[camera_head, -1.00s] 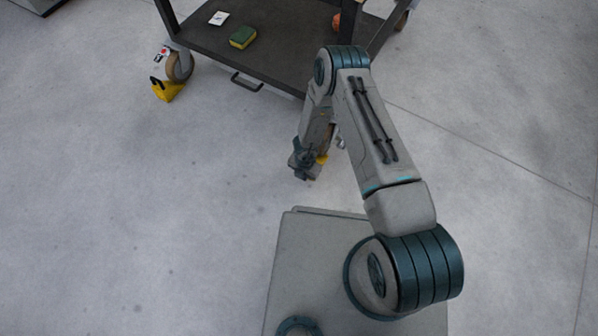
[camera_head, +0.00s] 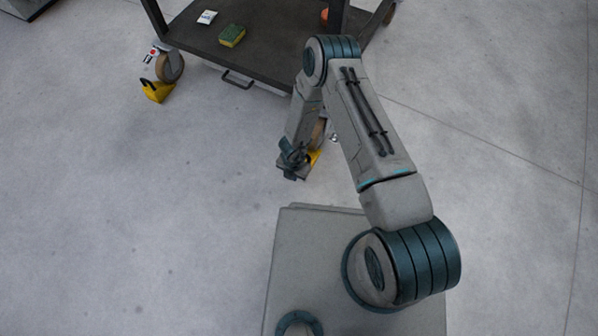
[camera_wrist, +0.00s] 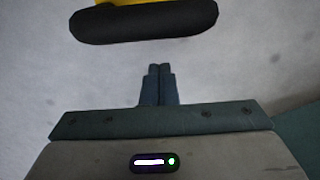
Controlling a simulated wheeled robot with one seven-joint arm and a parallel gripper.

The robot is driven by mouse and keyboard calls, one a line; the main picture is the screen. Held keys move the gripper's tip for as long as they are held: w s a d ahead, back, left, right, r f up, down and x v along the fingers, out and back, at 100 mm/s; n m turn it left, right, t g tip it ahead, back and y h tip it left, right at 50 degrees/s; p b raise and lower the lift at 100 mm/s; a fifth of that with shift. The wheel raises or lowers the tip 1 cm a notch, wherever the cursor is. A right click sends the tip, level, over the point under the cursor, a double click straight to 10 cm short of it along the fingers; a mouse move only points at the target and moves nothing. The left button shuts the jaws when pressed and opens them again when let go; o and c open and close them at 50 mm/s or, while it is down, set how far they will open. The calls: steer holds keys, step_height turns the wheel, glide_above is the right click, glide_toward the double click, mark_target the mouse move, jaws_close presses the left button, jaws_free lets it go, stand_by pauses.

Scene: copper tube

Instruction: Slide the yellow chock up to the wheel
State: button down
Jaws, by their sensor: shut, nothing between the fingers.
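A yellow chock (camera_head: 314,157) shows partly behind my gripper (camera_head: 292,170) in the head view, close to a tan cart wheel (camera_head: 319,131); my arm hides much of both. In the wrist view a yellow part with a thick black bar (camera_wrist: 145,22) crosses the top, just beyond my gripper (camera_wrist: 159,70). The fingers are shut together and empty, with a small gap of floor seen between tips and bar. A second yellow chock (camera_head: 158,92) with a black handle sits against the cart's left wheel (camera_head: 169,68).
The dark cart (camera_head: 262,62) stands ahead, with a handle (camera_head: 237,80) on its near edge. A green and yellow sponge (camera_head: 232,36) and a white card (camera_head: 207,17) lie on its shelf. Floor to the left and right is clear.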

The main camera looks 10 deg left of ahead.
step_height(320, 180, up, 8)
steer(key=p, duration=0.2)
steer(key=shift+s+a+f, duration=0.15)
steer(key=shift+f, duration=0.05)
